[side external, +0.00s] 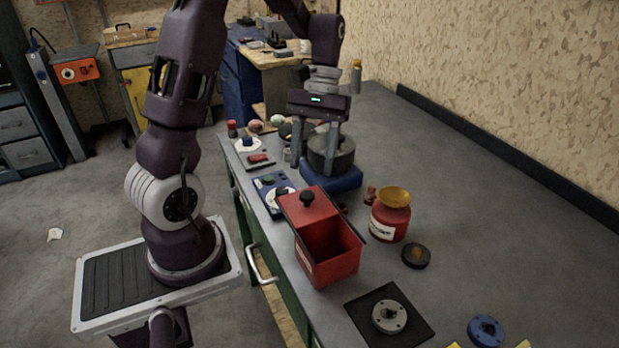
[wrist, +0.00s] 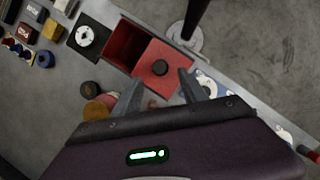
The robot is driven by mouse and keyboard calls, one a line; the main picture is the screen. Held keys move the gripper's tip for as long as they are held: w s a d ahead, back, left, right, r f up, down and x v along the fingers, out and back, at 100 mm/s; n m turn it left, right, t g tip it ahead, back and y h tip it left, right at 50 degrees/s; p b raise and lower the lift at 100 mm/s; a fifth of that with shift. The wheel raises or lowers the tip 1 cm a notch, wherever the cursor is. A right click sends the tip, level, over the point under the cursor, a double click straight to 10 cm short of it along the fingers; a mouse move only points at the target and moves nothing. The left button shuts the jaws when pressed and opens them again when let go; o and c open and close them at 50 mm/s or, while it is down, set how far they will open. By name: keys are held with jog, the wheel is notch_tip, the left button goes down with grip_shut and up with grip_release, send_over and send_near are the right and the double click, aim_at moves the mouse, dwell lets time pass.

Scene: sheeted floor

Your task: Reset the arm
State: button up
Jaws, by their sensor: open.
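My gripper (side external: 312,166) points down over the far part of the grey bench top, its two fingers spread apart. It overlaps a dark round pot-like thing (side external: 342,158) on a blue base (side external: 330,182); I cannot tell whether a finger touches it. In the wrist view my gripper (wrist: 160,84) is open with nothing seen between the fingers. A red box (side external: 330,262) with a black-knobbed red lid part (side external: 308,212) stands nearer the camera. That box (wrist: 126,46) also shows beyond the fingertips in the wrist view.
A red jar (side external: 388,222) with a yellow-brown top stands right of the box. A dark disc (side external: 416,256), a black square plate (side external: 405,310) and a blue knob (side external: 485,330) lie nearer. Small panels (side external: 272,194) line the left edge. The bench's right side is clear up to the wall.

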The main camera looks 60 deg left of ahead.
jog(key=shift+v, duration=0.75)
jog(key=shift+d, duration=0.1)
jog(key=s+d+r+m+t+y, duration=0.3)
jog(key=s+d+r+m+t, duration=0.5)
jog(key=s+d, duration=0.4)
jog(key=shift+s+d+r+m+t, duration=0.25)
jog(key=shift+r+m+t, duration=0.2)
jog(key=shift+r, duration=0.2)
